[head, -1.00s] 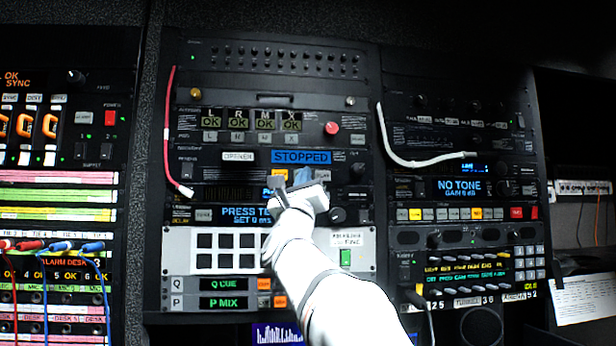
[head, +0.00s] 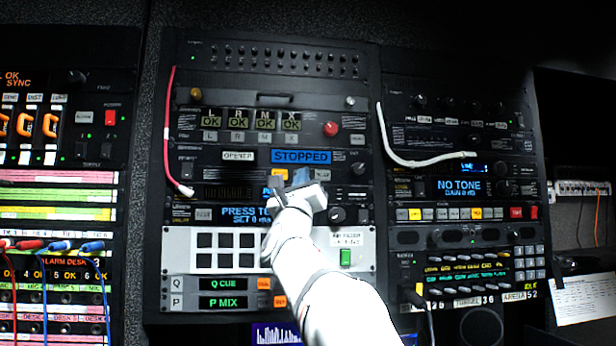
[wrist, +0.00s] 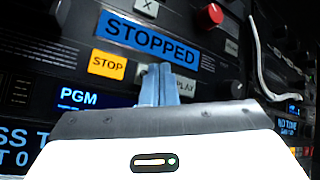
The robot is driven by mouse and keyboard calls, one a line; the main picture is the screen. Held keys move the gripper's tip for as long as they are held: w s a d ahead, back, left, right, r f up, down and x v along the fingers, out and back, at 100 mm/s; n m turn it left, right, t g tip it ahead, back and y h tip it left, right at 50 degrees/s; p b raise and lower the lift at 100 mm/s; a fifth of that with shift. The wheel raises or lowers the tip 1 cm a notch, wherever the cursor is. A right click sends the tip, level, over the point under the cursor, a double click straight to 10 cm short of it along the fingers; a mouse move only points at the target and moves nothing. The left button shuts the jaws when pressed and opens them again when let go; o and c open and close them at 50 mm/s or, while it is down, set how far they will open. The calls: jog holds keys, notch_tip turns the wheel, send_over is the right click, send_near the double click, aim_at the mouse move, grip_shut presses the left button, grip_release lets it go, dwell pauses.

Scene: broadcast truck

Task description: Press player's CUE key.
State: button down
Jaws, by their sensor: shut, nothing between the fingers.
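The player is the rack unit with the blue STOPPED display (head: 301,156), which also shows large in the wrist view (wrist: 152,38). Below the display is a row of keys. The orange STOP key (wrist: 107,65) is lit at the left, and the PLAY key (wrist: 186,86) is partly visible at the right. Between them my gripper's fingers cover most of a key, whose lettering is hidden. My gripper (head: 301,180) is shut and empty, with its blue-grey fingertips (wrist: 157,70) at that key row just under the display. I cannot tell whether they touch the key.
A round red button (head: 331,129) sits on the unit above. A blue PGM display (wrist: 78,97) lies just below the key row. A red cable (head: 168,130) hangs at the left and a white cable (head: 400,150) at the right. Units are packed closely around.

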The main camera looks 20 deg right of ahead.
jog(key=shift+w, duration=0.25)
jog(key=shift+s+b, duration=0.15)
jog(key=shift+b, duration=0.2)
jog(key=shift+s+a+b, duration=0.15)
jog(key=shift+s+b, duration=0.4)
jog(key=shift+b, duration=0.05)
jog(key=shift+s, duration=0.1)
jog(key=s+b, duration=0.1)
jog(key=s, duration=0.1)
jog(key=s+a+b, duration=0.1)
jog(key=s+b, duration=0.1)
jog(key=shift+s+a, duration=0.2)
jog(key=shift+s, duration=0.1)
dwell(0.7)
